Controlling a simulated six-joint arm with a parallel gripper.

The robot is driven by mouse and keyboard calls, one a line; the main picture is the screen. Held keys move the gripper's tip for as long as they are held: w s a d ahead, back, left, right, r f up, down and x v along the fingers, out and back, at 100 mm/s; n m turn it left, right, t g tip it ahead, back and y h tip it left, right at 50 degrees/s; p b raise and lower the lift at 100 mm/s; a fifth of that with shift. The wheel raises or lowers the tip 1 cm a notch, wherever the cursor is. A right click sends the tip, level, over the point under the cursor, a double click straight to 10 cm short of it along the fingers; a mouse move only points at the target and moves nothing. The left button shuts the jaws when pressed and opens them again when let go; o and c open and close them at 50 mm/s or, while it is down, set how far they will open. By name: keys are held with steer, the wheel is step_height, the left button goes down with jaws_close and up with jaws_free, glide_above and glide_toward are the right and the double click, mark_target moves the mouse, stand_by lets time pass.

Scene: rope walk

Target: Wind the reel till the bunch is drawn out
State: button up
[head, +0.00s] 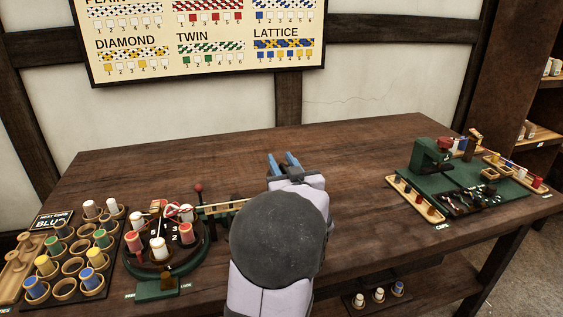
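My gripper (284,162) is above the middle of the table, with its two blue fingertips apart and nothing seen between them. To its left stands a round dark green braiding stand (157,270) with red and white bobbins and numbered places. Red and white strands (172,211) gather near its top. A lever with a red knob (198,188) rises behind the stand, well left of my gripper. A pale slatted rail (220,209) runs right from there and passes behind my arm. I cannot make out the reel or the bunch for certain; my arm hides part of this area.
A rack of bobbins in wooden cups (66,290) stands at the far left. A green press on a board (433,158) with small trays is at the right. The table (340,165) is clear between. A pattern chart (200,45) hangs on the wall.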

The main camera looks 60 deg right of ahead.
mark_target(282, 168)
jaws_close()
steer(key=shift+n+t+y+p, duration=0.3)
steer(key=shift+y+p, duration=0.1)
steer(key=shift+p, duration=0.2)
steer(key=shift+w+a+r+n+t+y+p, duration=0.1)
steer(key=shift+a+r+n+t+y+p, duration=0.05)
steer(key=shift+n+t+y+p, duration=0.5)
steer(key=n+y+p, duration=0.1)
steer(key=n+t+y+p, duration=0.1)
steer(key=y, duration=0.1)
steer(key=a+n+t+y+p, duration=0.1)
steer(key=p, duration=0.1)
steer(key=shift+w+y, duration=0.25)
steer(key=n+y+p, duration=0.1)
steer(key=y, duration=0.1)
steer(key=n+t+y+p, duration=0.1)
steer(key=y, duration=0.1)
steer(key=shift+w+a+n, duration=0.15)
steer(key=shift+a+n, duration=0.2)
steer(key=shift+a, duration=0.05)
steer(key=shift+a+f+n+y+p, duration=0.1)
steer(key=shift+a+n+y+p, duration=0.2)
steer(key=shift+n+y, duration=0.6)
steer(key=shift+a+f+n+y+p, duration=0.1)
steer(key=shift+a+n+y+p, duration=0.3)
steer(key=shift+y, duration=0.9)
steer(key=shift+d, duration=0.15)
